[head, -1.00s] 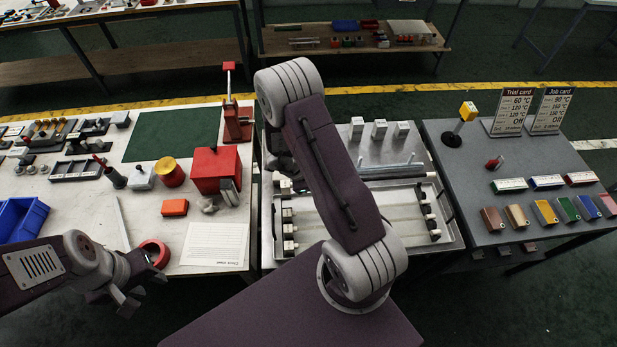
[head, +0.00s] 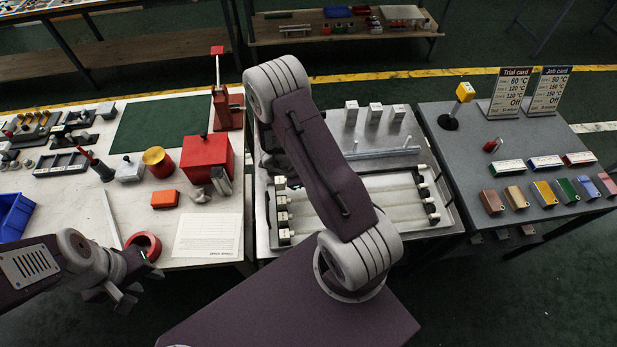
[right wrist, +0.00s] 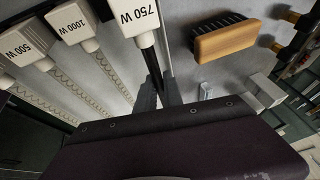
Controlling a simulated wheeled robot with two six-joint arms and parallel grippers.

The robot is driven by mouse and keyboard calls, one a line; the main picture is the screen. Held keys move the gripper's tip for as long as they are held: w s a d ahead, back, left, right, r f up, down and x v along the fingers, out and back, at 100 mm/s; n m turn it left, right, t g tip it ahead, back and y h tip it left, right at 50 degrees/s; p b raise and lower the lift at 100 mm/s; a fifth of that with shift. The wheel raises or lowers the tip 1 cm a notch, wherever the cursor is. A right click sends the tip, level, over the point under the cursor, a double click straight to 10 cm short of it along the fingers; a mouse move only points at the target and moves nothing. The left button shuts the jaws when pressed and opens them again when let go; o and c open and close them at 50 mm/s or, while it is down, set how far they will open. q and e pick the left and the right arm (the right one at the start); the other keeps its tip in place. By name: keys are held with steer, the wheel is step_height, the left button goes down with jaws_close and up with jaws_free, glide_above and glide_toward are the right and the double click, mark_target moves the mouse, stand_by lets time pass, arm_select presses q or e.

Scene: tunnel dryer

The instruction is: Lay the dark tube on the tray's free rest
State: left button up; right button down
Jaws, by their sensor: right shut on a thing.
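The tray (head: 444,207) lies in the middle of the head view. It holds several pale tubes (head: 393,199) across it, with white end caps (head: 281,216) at the left. My right arm crosses in front and hides the right gripper and part of the tray. In the right wrist view, my right gripper (right wrist: 158,88) is shut on the dark tube (right wrist: 150,62), which has a white cap marked 750 W (right wrist: 137,15). Beside it are coiled tubes with caps marked 1000 W and 500 W. Which rest is free cannot be told. My left gripper (head: 115,299) is open and empty at lower left.
A wooden brush (right wrist: 228,38) lies near my right gripper. Three white blocks (head: 375,113) and a pale rail (head: 385,152) stand behind the tray. The right table holds coloured blocks (head: 545,192) and two cards. A red tape roll (head: 147,244) is near my left gripper.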

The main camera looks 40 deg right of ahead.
stand_by(0.5)
steer(key=shift+p, duration=0.3)
stand_by(0.4)
steer(key=shift+p, duration=0.3)
stand_by(0.4)
steer(key=shift+f+b, duration=0.85)
steer(key=shift+f, duration=0.75)
steer(key=c, duration=1.4)
jaws_free()
